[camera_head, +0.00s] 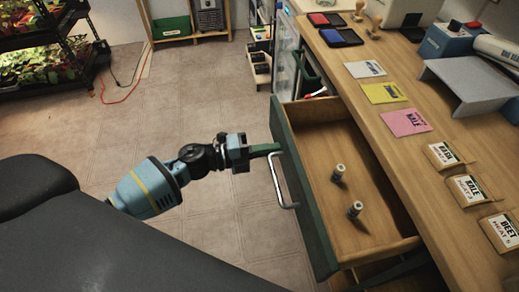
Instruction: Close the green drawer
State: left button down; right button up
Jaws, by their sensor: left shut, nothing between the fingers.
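The green drawer (306,205) stands pulled out from the wooden counter, its green front facing left and its wooden inside showing. A metal bar handle (281,184) is on its front. My right gripper is not in view.
The counter (365,110) carries coloured cards (404,122), seed packets (467,188), ink pads and a grey stand (470,80). A glass-fronted cabinet (285,55) stands behind the drawer. A plant rack (45,50) is at the far left.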

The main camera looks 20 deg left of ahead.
pick_arm(q)
jog(key=b+x, duration=0.3)
jog(key=x, duration=1.6)
jog(key=shift+w+d, duration=0.35)
jog(key=shift+d, duration=0.05)
jog(key=shift+r+b, duration=0.15)
jog(key=shift+b, duration=0.15)
jog(key=shift+d+r, duration=0.1)
jog(key=shift+r, duration=0.05)
